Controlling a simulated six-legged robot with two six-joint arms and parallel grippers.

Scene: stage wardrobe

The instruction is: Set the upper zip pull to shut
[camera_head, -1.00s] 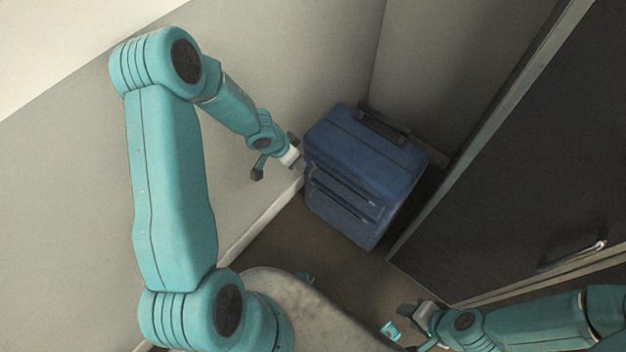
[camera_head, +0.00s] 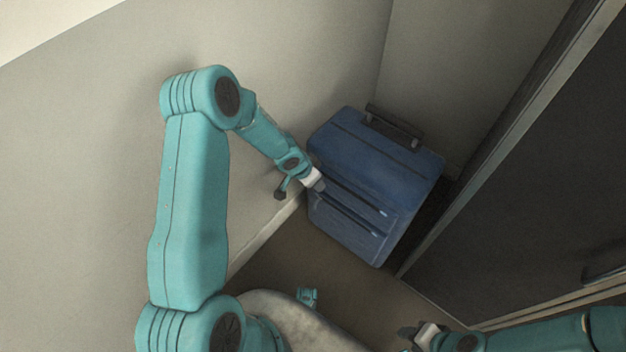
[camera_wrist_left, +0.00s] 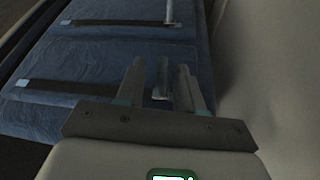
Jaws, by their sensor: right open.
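The blue suitcase (camera_head: 350,145) stands against the wall, with two dark zips on its front. The upper zip (camera_head: 350,194) shows in the left wrist view as the nearer dark strip (camera_wrist_left: 90,86). Its pull is a pale upright tab (camera_wrist_left: 160,82) at the strip's right end there. My left gripper (camera_head: 319,185) is at the left end of the upper zip, hiding the pull in the head view. In the left wrist view its open fingers (camera_wrist_left: 160,70) stand either side of the pull, with gaps showing. My right gripper (camera_head: 408,338) is open and empty, low in the head view.
The lower zip (camera_head: 345,212) runs just below, and its pull (camera_wrist_left: 170,12) shows at the top of the left wrist view. A pale wall (camera_head: 270,70) is close on the left. A dark cabinet (camera_head: 540,190) stands on the right. Bare floor (camera_head: 340,275) lies in front.

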